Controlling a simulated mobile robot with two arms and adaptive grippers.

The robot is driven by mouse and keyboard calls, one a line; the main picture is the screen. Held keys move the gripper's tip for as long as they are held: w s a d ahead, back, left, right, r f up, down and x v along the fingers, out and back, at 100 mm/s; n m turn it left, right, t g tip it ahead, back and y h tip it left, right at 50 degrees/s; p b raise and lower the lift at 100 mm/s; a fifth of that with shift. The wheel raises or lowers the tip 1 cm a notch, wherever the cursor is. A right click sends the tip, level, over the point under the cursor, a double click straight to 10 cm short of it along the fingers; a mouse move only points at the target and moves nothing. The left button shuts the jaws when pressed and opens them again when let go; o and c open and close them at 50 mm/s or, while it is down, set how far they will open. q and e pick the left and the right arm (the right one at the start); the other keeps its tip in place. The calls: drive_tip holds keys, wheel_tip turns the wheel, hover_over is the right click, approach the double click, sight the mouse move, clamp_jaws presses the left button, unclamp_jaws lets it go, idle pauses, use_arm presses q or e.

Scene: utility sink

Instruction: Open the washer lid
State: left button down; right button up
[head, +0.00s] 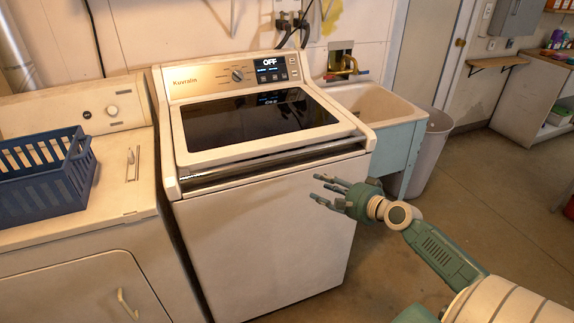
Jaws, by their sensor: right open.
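The washer (262,240) is a white top-loader in the middle of the head view, with its panel display reading OFF. Its lid (255,118) has a dark glass window and lies closed, flat on top. A dark, shiny strip (275,162) runs along the lid's front edge. My right gripper (318,189) is open and empty in front of the washer's upper right front, below the lid's front edge. Its fingers point left toward the front panel; I cannot tell how far off they are. My left gripper is not in view.
A dryer (110,245) stands close on the left with a blue laundry basket (45,185) on top. A utility sink (385,115) and a grey bin (430,155) stand right of the washer. The floor (490,200) at right is mostly clear.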

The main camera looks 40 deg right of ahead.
drive_tip(key=t+y, duration=0.1)
drive_tip(key=y, duration=0.1)
approach(288, 157)
drive_tip(key=shift+m, duration=0.3)
drive_tip(key=x, duration=0.9)
drive_tip(key=shift+w+d+f+p, duration=0.25)
drive_tip(key=shift+w+d+p, duration=0.05)
drive_tip(key=shift+p, duration=0.05)
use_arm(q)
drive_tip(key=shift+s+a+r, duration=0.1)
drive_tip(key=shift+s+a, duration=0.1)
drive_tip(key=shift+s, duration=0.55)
use_arm(e)
drive_tip(key=shift+w+a+f, duration=0.15)
drive_tip(key=shift+w+f, duration=0.05)
drive_tip(key=shift+w, duration=0.35)
drive_tip(key=shift+c, duration=0.5)
clamp_jaws()
